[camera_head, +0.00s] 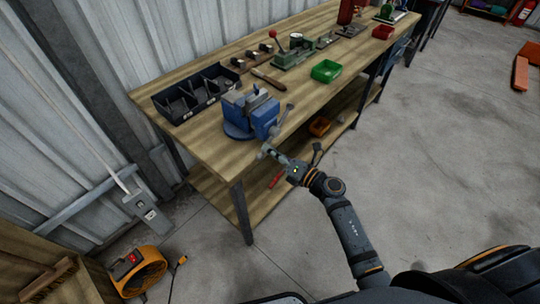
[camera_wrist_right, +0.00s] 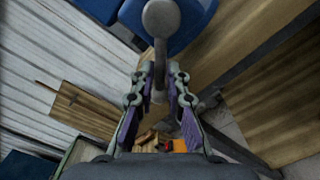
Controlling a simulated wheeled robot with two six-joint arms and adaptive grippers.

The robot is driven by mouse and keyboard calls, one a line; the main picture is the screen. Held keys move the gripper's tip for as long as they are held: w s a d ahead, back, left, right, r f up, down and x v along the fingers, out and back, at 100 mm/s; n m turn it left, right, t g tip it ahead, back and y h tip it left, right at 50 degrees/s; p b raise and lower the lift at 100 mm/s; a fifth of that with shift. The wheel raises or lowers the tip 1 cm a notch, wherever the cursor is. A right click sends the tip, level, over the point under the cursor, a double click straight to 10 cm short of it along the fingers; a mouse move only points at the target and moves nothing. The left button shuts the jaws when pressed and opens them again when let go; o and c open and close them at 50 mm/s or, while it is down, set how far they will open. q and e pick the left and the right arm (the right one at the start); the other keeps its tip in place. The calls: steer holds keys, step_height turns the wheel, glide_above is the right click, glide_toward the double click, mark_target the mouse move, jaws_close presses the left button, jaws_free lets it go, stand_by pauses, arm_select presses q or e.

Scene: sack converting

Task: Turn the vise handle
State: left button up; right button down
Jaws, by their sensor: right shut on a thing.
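The blue vise (camera_head: 250,112) is mounted on the wooden workbench near its front left corner. Its grey metal handle (camera_head: 281,120) runs slantwise in front of the jaws, with a rounded knob at its upper end. My right gripper (camera_head: 269,152) is at the lower end of the handle, just off the bench's front edge. In the right wrist view, the handle (camera_wrist_right: 161,45) comes down from a round grey knob between the two fingers of the right gripper (camera_wrist_right: 160,76), which is shut on it. The blue vise body (camera_wrist_right: 190,25) shows behind the knob. My left gripper is not in view.
A black divided bin (camera_head: 196,95) stands behind the vise. A green bin (camera_head: 326,71) and small tools lie farther along the workbench (camera_head: 205,141). A lower shelf holds an orange bin (camera_head: 319,127). The concrete floor at right is mostly clear.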

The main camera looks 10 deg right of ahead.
steer(key=d+n+b, duration=0.1)
steer(key=n+b, duration=0.2)
steer(key=w+d+f+n+b, duration=0.1)
steer(key=n+b, duration=0.2)
steer(key=w+d+f+n+b, duration=0.1)
steer(key=n+b, duration=0.2)
steer(key=shift+w+d+n, duration=0.2)
steer(key=shift+n, duration=0.1)
steer(key=shift+r, duration=0.1)
stand_by(0.4)
steer(key=c, duration=1.3)
jaws_free()
steer(key=shift+w, duration=0.1)
steer(key=shift+c, duration=0.2)
